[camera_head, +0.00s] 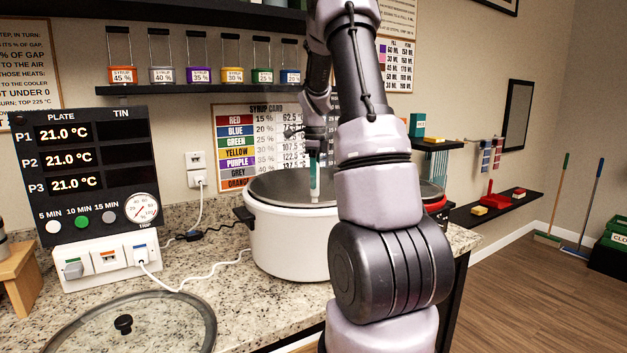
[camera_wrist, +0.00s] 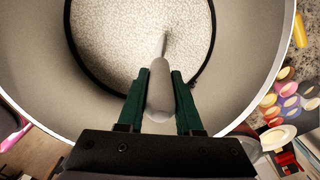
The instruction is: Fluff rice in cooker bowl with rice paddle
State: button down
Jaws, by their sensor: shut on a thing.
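The white cooker (camera_head: 285,243) stands on the granite counter, its open top partly hidden behind my arm. In the wrist view, pale grainy rice (camera_wrist: 115,45) lies inside a dark ring (camera_wrist: 78,62) within the wide light-coloured pot wall (camera_wrist: 262,60). My gripper (camera_wrist: 160,76) has green fingers shut on the pale handle of the rice paddle (camera_wrist: 159,92). The paddle's thin far end points down at the rice; I cannot tell how deep it reaches. In the head view, my gripper (camera_head: 314,178) is over the cooker's opening.
A glass lid (camera_head: 124,325) with a dark knob lies on the counter at the front left. A temperature panel (camera_head: 90,170) and a socket block (camera_head: 105,262) stand at the left, with white cables across the counter. A shelf (camera_head: 200,89) of syrup jars hangs above the cooker.

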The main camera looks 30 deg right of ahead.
jog(key=shift+s+a, duration=2.85)
jog(key=shift+a, duration=1.05)
jog(key=shift+w+d, duration=1)
jog(key=shift+d, duration=0.4)
jog(key=shift+w+d, duration=1.05)
jog(key=shift+d, duration=0.35)
jog(key=shift+w+d, duration=1)
jog(key=shift+d, duration=0.4)
jog(key=shift+s+a+r, duration=1.3)
jog(key=shift+s+a, duration=0.2)
jog(key=shift+a, duration=0.6)
notch_tip(320, 180, up, 20)
